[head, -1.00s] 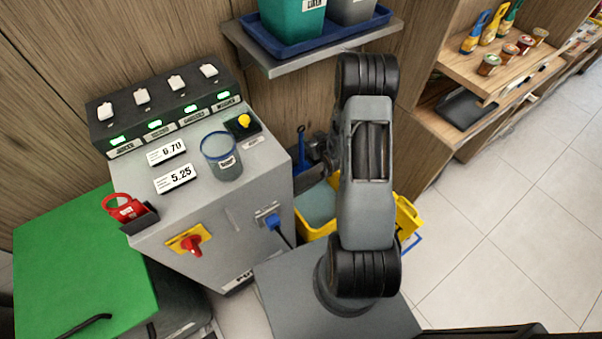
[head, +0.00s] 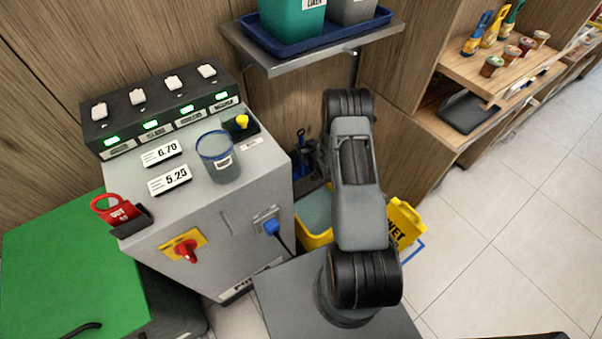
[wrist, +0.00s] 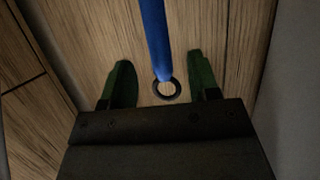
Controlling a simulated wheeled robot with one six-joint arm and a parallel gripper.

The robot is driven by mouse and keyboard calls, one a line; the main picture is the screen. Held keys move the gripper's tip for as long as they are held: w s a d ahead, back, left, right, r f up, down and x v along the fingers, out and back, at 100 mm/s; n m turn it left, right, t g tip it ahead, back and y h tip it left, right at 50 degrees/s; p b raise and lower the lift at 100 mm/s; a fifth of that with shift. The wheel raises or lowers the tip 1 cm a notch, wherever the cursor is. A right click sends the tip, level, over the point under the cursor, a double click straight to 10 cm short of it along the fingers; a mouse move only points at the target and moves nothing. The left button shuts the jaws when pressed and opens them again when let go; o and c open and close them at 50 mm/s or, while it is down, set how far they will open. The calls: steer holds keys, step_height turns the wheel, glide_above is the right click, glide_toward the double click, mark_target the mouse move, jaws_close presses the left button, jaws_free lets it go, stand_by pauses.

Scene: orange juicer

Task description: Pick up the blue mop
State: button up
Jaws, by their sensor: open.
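The blue mop's handle (wrist: 156,38) shows in the wrist view as a blue pole coming down from the top edge to a dark ring at its end. My gripper (wrist: 163,80) is open, with one green finger on each side of the handle's ringed end and a gap on both sides. A blue upright piece (head: 301,140), perhaps part of the mop, shows in the head view in the gap right of the grey cabinet. My arm hides most of that area, and the mop's head cannot be made out.
The grey cabinet (head: 225,225) with switches stands left of my arm. A shelf (head: 330,60) with a blue tray juts out above. A yellow bucket (head: 314,241) and a yellow sign (head: 405,222) are close by my arm. Floor at right is clear.

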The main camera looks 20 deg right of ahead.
mark_target(302, 143)
steer(key=shift+b+x, duration=0.35)
steer(key=shift+x, duration=2.05)
steer(key=c, duration=1)
